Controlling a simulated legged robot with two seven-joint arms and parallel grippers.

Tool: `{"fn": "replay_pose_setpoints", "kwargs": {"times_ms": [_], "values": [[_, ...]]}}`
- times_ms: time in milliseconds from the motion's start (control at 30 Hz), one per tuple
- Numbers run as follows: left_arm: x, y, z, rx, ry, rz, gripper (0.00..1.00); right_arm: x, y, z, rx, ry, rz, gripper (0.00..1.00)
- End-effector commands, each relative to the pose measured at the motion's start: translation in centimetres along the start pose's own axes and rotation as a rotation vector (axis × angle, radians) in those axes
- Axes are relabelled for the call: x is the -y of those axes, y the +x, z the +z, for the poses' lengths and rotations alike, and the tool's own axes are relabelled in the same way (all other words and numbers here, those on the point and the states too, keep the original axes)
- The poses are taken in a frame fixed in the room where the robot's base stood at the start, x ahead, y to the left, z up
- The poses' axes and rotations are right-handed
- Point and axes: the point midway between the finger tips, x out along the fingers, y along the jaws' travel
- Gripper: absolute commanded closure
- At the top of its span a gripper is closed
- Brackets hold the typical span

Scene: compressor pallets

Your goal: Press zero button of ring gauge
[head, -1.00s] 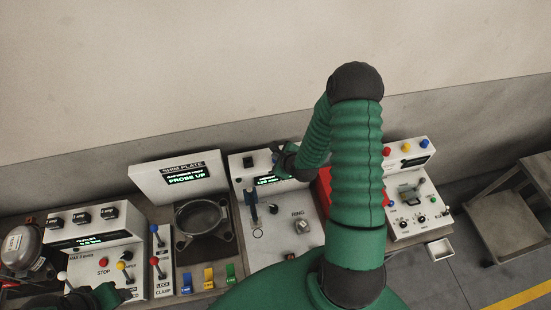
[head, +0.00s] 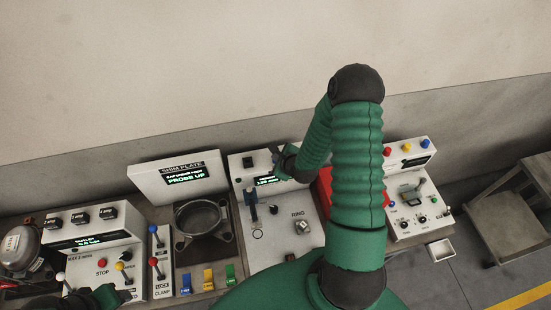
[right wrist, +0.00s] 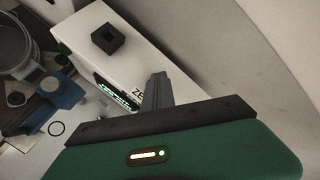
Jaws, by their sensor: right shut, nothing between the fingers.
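The ring gauge (head: 249,218) is a white panel marked RING, with a sloped head carrying a small green display (head: 268,181). My right gripper (head: 282,172) is at the right part of that head. In the right wrist view its dark fingers (right wrist: 155,92) are shut and empty, over the white face beside lettering that starts "ZE" (right wrist: 137,94). The zero button itself is hidden behind the fingers, and I cannot tell whether they touch it. A black square block (right wrist: 107,38) sits on the gauge's head. My left gripper (head: 112,296) is low at the left, its jaws unclear.
A blue-handled lever (head: 251,199) stands on the gauge, left of a metal ring piece (head: 302,227). To the left are the shim plate unit (head: 160,188) and several levers. A red box (head: 323,188) and another white control panel (head: 408,185) stand to the right.

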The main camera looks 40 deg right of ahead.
Motion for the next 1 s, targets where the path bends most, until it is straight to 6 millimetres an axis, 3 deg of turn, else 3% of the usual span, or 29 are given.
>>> {"fn": "replay_pose_setpoints", "kwargs": {"times_ms": [400,767,1000], "values": [[0.0,-1.6,-0.4,0.000,0.000,0.000,0.48,1.0,-1.3,0.8,-0.001,0.001,0.000,1.00],[0.0,-1.6,-0.4,0.000,0.000,0.000,0.48,1.0,-1.4,0.9,-0.001,0.000,0.000,1.00],[0.0,-3.5,-0.8,0.000,0.000,0.000,0.48,2.1,-3.0,2.1,0.000,0.001,0.000,1.00]]}}
